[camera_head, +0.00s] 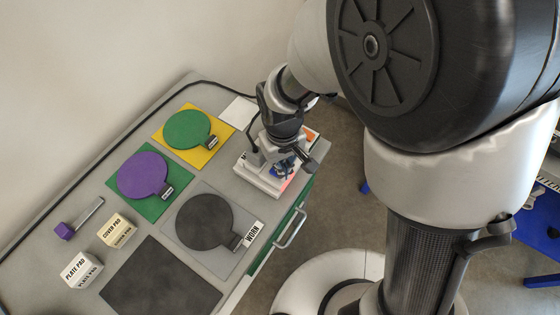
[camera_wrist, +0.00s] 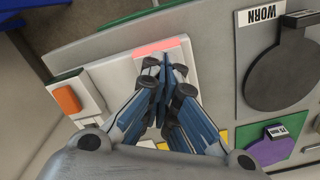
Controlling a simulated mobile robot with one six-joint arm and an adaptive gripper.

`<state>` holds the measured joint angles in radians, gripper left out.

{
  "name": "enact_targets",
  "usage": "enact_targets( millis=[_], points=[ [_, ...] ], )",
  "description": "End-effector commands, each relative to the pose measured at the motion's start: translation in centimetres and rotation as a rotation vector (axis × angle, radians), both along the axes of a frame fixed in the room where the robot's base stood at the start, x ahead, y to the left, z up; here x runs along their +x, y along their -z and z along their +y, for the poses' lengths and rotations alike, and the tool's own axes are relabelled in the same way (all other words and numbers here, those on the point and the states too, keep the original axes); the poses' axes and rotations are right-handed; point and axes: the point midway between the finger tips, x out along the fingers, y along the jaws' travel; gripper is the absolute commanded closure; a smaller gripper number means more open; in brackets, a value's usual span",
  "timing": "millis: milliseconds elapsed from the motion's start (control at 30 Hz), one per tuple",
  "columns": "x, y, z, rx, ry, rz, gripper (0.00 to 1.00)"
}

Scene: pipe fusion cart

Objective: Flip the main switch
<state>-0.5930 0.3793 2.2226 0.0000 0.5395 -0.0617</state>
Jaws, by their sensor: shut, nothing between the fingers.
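No readable label shows which part is the main switch. An orange rocker-like block (camera_wrist: 67,99) sits on a white plate at the left of the wrist view; it shows partly behind my arm in the head view (camera_head: 311,135). Beside it is a white box (camera_wrist: 182,50) with a pinkish-red strip (camera_wrist: 150,48) on top; the box is also in the head view (camera_head: 252,180), at the cart's right edge. My gripper (camera_wrist: 166,66) is shut and empty, pointing down over this box beside the red strip. It hides part of the box, and contact cannot be told. It also shows in the head view (camera_head: 285,171).
A grey round plate marked WORN (camera_head: 204,222), a purple one (camera_head: 142,175) and a green one (camera_head: 187,129) lie on the cart top. PLATE PAD (camera_head: 80,270) and COVER PAD (camera_head: 117,230) boxes stand at front left. A drawer handle (camera_head: 290,230) juts from the side.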

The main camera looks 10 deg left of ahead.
Motion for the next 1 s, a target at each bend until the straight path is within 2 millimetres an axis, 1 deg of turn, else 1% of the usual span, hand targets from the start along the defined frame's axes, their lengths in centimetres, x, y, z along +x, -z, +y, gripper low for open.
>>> enact_targets(
  millis=[300,467,1000],
  points=[
    [0.0,0.6,0.0,0.000,0.000,0.000,1.00],
    [0.0,0.2,0.0,0.000,0.000,0.000,1.00],
    [0.0,-4.0,0.0,0.001,0.000,-0.001,1.00]
  ],
)
